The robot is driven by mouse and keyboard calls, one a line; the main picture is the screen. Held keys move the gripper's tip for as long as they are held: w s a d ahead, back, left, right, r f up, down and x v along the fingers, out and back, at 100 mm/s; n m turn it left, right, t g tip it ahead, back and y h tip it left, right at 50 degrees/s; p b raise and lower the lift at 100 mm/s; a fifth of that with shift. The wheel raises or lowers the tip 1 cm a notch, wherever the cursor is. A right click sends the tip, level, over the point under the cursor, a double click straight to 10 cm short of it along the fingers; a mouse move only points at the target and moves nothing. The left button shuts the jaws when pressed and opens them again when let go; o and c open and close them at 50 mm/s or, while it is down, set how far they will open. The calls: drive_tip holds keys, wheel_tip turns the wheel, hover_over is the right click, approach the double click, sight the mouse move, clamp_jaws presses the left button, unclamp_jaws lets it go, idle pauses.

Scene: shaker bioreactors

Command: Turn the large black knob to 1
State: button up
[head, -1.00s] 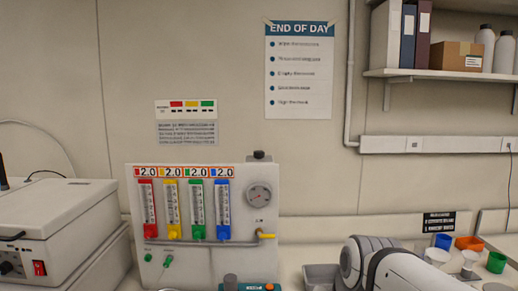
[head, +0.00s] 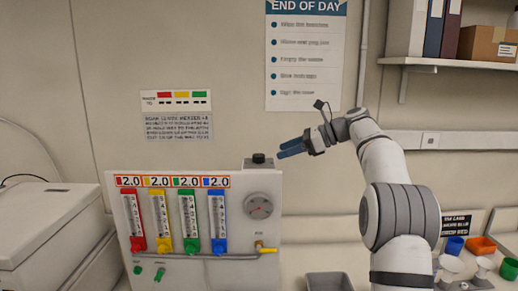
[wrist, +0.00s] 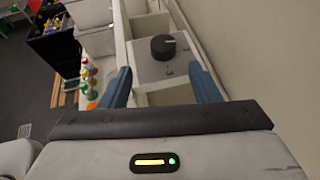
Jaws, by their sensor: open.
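A large black knob (wrist: 163,50) sits on top of a grey block in the wrist view, with a short pale pointer mark pointing right. I cannot read any numbers around it. In the head view a small black knob-like piece (head: 258,160) tops the gas panel (head: 150,262), and seems to be the same knob. My gripper (head: 281,149) is open and empty, to the right of and slightly above that piece, its blue fingers pointing left. In the wrist view my gripper (wrist: 159,72) has its fingers apart, with the knob beyond them, untouched.
A grey tray (head: 328,283) lies in front of the wall. A white instrument (head: 45,215) stands at left. Coloured cups (head: 482,246) are at right.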

sight(261, 155)
drive_tip(key=shift+y, duration=0.3)
drive_tip(key=x, duration=0.5)
drive_tip(key=p+x, duration=0.1)
drive_tip(key=x, duration=0.1)
drive_tip(key=shift+w+a, duration=0.3)
drive_tip(key=shift+w, duration=0.05)
drive_tip(key=shift+c, duration=0.2)
drive_tip(key=c, duration=0.9)
drive_tip(key=shift+r, duration=0.1)
drive_tip(key=shift+c, duration=0.2)
drive_tip(key=shift+w+g, duration=0.1)
drive_tip(key=shift+g, duration=0.2)
